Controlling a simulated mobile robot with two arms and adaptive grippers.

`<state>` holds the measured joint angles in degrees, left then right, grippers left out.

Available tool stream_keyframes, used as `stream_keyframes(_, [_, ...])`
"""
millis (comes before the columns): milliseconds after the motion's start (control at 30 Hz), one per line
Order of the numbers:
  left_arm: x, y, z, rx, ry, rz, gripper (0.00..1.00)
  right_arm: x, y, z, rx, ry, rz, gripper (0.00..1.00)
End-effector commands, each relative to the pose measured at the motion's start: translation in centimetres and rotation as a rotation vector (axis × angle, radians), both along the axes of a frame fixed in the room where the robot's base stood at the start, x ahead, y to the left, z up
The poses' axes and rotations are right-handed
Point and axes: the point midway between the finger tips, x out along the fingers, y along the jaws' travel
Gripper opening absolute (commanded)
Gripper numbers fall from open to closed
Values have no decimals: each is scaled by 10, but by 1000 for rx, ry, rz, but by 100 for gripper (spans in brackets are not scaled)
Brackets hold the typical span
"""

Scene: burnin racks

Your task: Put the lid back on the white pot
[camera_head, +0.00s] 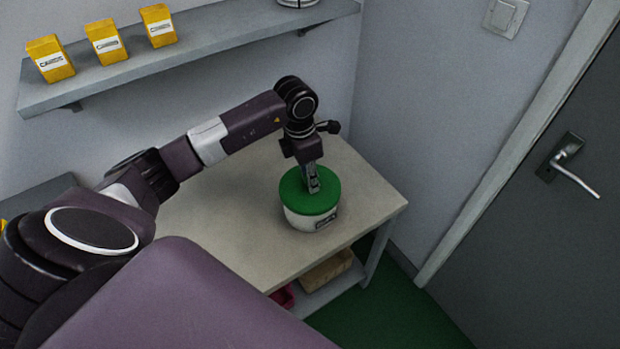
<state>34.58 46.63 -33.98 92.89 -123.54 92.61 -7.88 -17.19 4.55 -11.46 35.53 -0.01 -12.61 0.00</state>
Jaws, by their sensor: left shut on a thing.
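The white pot (299,222) stands upright on the table, with a dark label on its front side. The green lid (325,203) lies over the pot's top and covers its opening; I cannot tell whether it is fully seated. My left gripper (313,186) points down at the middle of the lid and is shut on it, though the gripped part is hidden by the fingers. My right gripper is not in view.
The table (225,230) is clear around the pot. A wall shelf (200,48) above holds several yellow packets (106,42). A lower shelf (325,291) holds a tan box (327,270). A dark door (545,240) is at right.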

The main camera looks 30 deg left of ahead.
Motion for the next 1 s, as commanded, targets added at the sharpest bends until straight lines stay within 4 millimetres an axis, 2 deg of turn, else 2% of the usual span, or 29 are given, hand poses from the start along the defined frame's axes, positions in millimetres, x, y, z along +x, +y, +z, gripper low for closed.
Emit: stream_keyframes(1000, [0, 0, -4, 0, 0, 0, 0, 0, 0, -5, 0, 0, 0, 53])
